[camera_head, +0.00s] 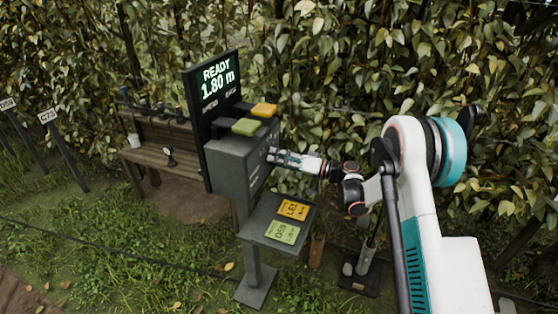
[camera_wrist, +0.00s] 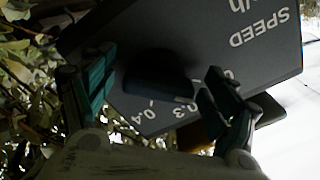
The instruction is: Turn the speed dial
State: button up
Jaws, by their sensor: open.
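The dark speed dial (camera_wrist: 158,84) shows in the wrist view on a grey panel (camera_wrist: 215,45) marked "SPEED", with scale numbers such as 0.3 and 0.4. A pale mark on the dial's edge lies near the scale. My gripper (camera_wrist: 155,88) is open, with one finger on each side of the dial; I cannot tell whether either finger touches it. In the head view my gripper (camera_head: 272,156) is at the right face of the grey control box (camera_head: 225,160), and the dial is hidden there.
The screen (camera_head: 214,90) on the box reads "READY 1.80 m". A green button (camera_head: 246,127) and an orange button (camera_head: 264,110) sit on top. A shelf with two cards (camera_head: 268,233) is below. A wooden bench (camera_head: 150,158) stands behind left, and leafy hedge fills the back.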

jog(key=c, duration=1.1)
jog(key=shift+o, duration=0.2)
jog(key=shift+m, duration=0.4)
jog(key=m, duration=0.4)
jog(key=shift+r, duration=0.1)
jog(key=m, duration=0.4)
jog(key=shift+s+r, duration=0.1)
jog(key=m, duration=0.5)
jog(key=shift+r, duration=0.1)
jog(key=shift+m, duration=2)
